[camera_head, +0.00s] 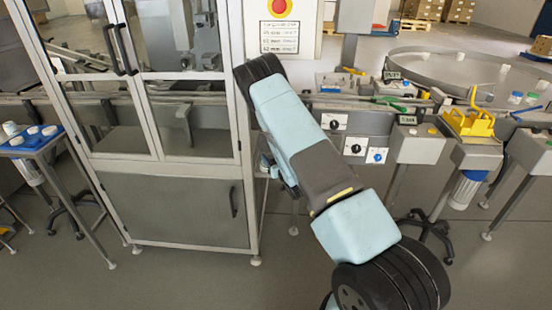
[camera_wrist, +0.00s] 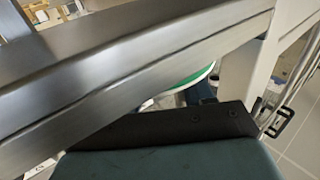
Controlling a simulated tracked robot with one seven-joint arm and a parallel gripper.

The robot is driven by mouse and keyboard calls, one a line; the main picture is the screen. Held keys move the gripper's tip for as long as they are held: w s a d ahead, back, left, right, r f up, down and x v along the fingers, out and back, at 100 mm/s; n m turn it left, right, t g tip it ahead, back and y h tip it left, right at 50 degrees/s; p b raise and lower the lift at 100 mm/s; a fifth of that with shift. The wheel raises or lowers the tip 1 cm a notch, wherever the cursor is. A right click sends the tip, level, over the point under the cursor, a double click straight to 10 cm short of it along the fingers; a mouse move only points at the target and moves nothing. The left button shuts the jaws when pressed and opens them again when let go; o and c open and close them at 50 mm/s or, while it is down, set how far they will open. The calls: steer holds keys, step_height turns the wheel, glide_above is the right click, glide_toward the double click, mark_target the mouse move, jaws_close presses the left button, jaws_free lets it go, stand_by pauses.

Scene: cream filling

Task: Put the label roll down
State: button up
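In the wrist view, a round edge in white and green (camera_wrist: 187,82) shows below a broad metal beam. It may be the label roll, but most of it is hidden and I cannot be sure. Dark blue parts lie right beside it; I cannot tell if they are my fingers or if they touch it. My gripper's fingertips are not clear in either view. In the head view my arm reaches toward the machine cabinet, and its own links hide my gripper. I make out no label roll there.
The metal beam (camera_wrist: 130,70) crosses close in front of the wrist camera. In the head view, a glazed machine cabinet (camera_head: 178,210) stands left of my arm. A small blue table (camera_head: 32,143) is at far left. A round steel turntable (camera_head: 450,68) and a yellow fixture (camera_head: 468,124) are at right.

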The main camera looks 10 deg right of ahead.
steer(key=shift+o, duration=0.8)
steer(key=shift+r, duration=0.1)
